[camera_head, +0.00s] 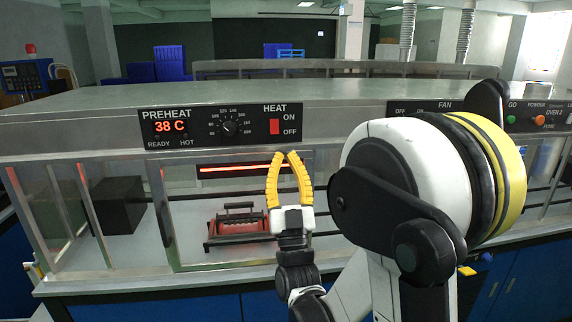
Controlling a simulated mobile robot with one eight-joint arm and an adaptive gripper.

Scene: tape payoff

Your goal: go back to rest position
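My gripper (286,155) has two yellow fingers and points up in front of the oven's glass front. Its fingertips come together at the top, and nothing shows between them. My white and black arm fills the right middle of the view and hides part of the oven front.
The oven has a preheat panel (220,126) reading 38 C and a red heat switch (275,127). Behind the front, a red block with a black handle (238,222) sits below a glowing heater bar (238,168). A black box (118,205) stands at left.

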